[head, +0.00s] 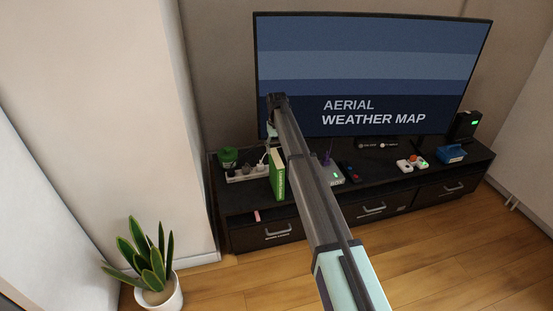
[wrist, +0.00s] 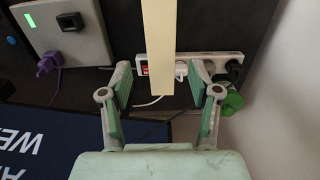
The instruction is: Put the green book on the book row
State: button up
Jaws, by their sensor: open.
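The green book (head: 277,174) stands upright on the black TV cabinet, near its left front. In the wrist view a long cream strip, which looks like the book's page edge (wrist: 159,45), runs down from the top between my fingers. My gripper (wrist: 160,84) is open, with a finger on each side of that strip and a visible gap on both sides. In the head view my gripper (head: 271,132) is above and slightly behind the book, partly hidden by my arm. I see no row of books in either view.
The TV screen (head: 370,75) rises behind. A potted plant (head: 155,265) stands on the floor.

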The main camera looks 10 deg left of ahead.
notch_tip(320, 180, up, 7)
jog(key=shift+r, duration=0.15)
jog(key=shift+o, duration=0.4)
jog(key=shift+r, duration=0.45)
